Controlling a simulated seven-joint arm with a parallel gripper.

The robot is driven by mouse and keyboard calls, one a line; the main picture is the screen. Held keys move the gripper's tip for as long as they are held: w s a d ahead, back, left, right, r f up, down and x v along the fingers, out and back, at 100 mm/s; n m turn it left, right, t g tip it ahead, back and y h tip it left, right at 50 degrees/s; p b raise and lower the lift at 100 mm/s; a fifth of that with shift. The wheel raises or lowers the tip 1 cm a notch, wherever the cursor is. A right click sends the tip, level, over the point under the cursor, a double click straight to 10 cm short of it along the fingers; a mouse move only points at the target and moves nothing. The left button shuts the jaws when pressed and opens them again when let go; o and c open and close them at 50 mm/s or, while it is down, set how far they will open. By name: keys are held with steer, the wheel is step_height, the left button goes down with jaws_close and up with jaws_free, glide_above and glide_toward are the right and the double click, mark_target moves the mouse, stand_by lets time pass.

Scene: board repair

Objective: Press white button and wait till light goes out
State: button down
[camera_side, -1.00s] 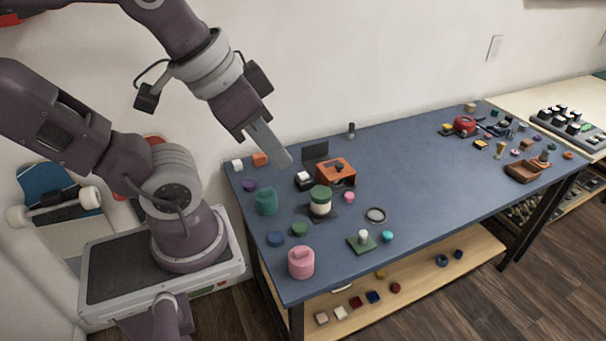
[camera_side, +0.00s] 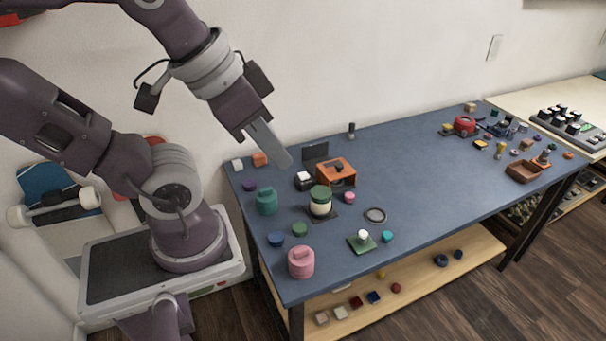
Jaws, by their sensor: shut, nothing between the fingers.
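A small black block with a white top (camera_side: 304,180), which looks like the white button, sits on the blue table left of the orange box. My gripper (camera_side: 286,160) is shut and empty, in the air above the table's back left, up and to the left of that block in the picture and apart from it. A green square plate (camera_side: 355,248) with a white knob (camera_side: 362,236) on it lies near the front edge. I cannot tell whether this knob is a light or whether it is lit.
An orange box (camera_side: 349,170) and a dark upright panel (camera_side: 315,151) stand near the gripper. A green-lidded jar (camera_side: 320,202), a teal jar (camera_side: 266,203) and a pink jar (camera_side: 301,263) stand at the left. The table (camera_side: 420,185) is clear in the middle.

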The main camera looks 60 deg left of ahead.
steer(key=w+n+g+h, duration=0.3)
steer(key=w+n+h, duration=0.1)
steer(key=w+n, duration=0.55)
steer(key=w+a+f+n+t+h, duration=0.2)
steer(key=w+a+f+n, duration=0.4)
steer(key=w+a+n, duration=0.65)
steer(key=s+a+f+n+t+y, duration=0.1)
steer(key=a+f+n+t, duration=0.1)
steer(key=a+f+n, duration=0.6)
steer(key=s+a+f+n+t+y, duration=0.1)
steer(key=a+f+n+t+y, duration=0.1)
steer(key=a+f+n, duration=0.7)
steer(key=a+n, duration=0.2)
steer(key=a, duration=0.3)
steer(key=shift+s+a+f, duration=0.25)
steer(key=shift+s+a, duration=0.1)
steer(key=shift+a, duration=0.05)
